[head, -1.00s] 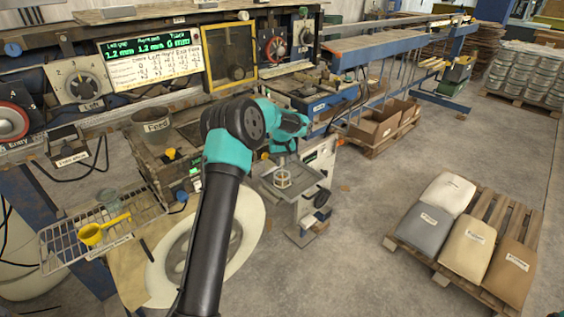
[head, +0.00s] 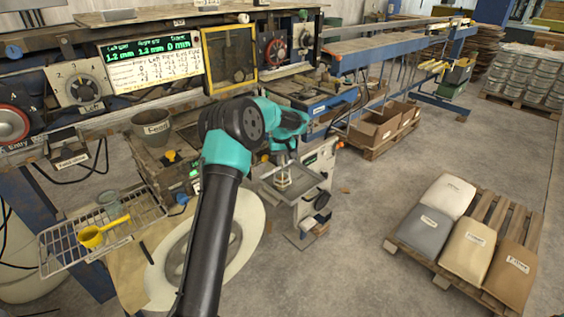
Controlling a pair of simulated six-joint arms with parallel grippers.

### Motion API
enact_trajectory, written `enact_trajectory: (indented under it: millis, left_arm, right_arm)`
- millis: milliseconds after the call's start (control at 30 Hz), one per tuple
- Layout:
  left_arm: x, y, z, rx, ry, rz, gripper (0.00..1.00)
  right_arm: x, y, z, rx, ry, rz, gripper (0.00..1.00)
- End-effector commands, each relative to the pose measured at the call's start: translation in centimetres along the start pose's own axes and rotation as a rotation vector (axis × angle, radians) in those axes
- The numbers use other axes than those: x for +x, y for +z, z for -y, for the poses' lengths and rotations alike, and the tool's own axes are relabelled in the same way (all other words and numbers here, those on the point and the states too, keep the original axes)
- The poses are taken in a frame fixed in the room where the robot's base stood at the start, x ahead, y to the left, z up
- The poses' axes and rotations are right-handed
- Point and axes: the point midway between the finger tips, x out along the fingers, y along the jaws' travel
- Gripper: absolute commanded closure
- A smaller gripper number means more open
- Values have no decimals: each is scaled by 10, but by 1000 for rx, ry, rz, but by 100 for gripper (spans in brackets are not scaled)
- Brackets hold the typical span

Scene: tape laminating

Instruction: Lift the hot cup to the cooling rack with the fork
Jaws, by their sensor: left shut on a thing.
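My left gripper (head: 284,157) is at the end of the teal and black arm, pointing down over the small grey stand. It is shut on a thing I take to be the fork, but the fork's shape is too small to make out. Directly below it, a small pale cup (head: 283,182) sits over the stand's tray (head: 314,191). The gripper covers the cup's upper part, and I cannot tell whether they touch. The wire cooling rack (head: 58,252) is at the far left. My right gripper is out of view.
A yellow ladle (head: 93,236) and a grey-green cup (head: 109,202) are on the rack. A pot labelled Feed (head: 152,126) stands on the bench between rack and stand. Clear floor (head: 345,260) lies to the right, up to a pallet of sacks (head: 430,232).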

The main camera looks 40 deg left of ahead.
Motion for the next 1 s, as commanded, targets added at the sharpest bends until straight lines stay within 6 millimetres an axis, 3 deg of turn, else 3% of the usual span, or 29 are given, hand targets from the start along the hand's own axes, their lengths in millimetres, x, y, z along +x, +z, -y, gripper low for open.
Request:
enact_trajectory:
  millis: [1000]
  left_arm:
    - [-33,0,0,0,1,-2,100]
  right_arm:
    - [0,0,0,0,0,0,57]
